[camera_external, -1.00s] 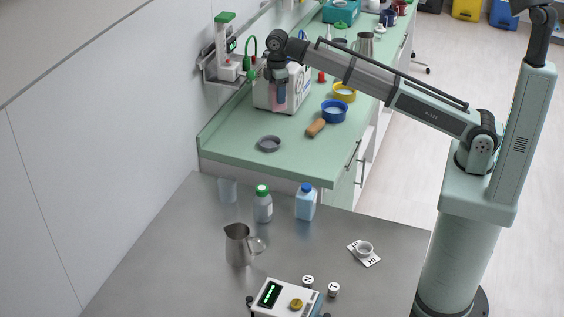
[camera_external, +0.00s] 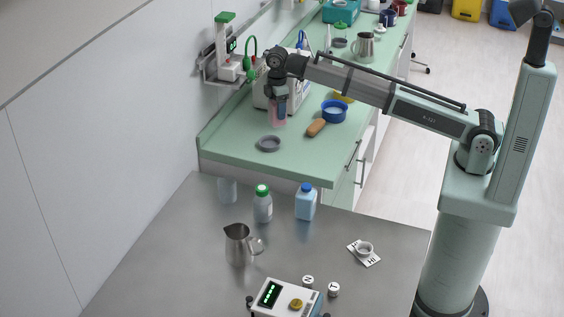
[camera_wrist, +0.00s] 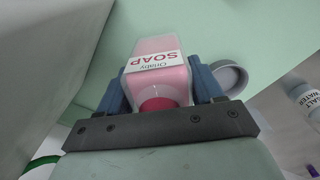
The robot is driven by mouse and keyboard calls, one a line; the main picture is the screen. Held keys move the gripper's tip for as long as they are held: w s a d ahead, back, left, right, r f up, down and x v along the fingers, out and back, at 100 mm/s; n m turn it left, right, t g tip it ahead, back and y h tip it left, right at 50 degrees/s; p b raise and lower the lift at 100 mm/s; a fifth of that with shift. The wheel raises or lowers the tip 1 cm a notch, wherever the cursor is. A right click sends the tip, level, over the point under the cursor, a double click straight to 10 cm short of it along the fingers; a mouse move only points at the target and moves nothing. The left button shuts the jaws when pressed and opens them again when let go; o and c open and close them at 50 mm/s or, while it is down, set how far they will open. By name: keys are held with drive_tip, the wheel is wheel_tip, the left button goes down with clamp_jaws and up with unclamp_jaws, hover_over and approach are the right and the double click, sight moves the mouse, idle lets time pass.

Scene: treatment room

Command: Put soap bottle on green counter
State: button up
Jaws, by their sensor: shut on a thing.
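The soap bottle (camera_wrist: 160,72) is pink with a white label reading SOAP and a red cap. In the wrist view it stands between the two blue fingers of my gripper (camera_wrist: 162,88), which is shut on it. In the external view the pink bottle (camera_external: 278,119) hangs below my gripper (camera_external: 279,106) at the green counter (camera_external: 225,146). The bottle looks upright there; I cannot tell whether its base touches the counter top.
A grey dish (camera_external: 269,144) lies just in front of the bottle on the counter. A brown cork-like piece (camera_external: 316,128) and a blue bowl (camera_external: 334,111) are to the right. A white machine (camera_external: 262,93) stands behind. The counter's near left part is clear.

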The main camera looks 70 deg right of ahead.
drive_tip(key=shift+f, duration=0.65)
drive_tip(key=shift+f, duration=0.15)
drive_tip(key=o, duration=1.4)
drive_tip(key=shift+c, duration=0.2)
wheel_tip(320, 180, up, 12)
drive_tip(key=shift+r, duration=0.15)
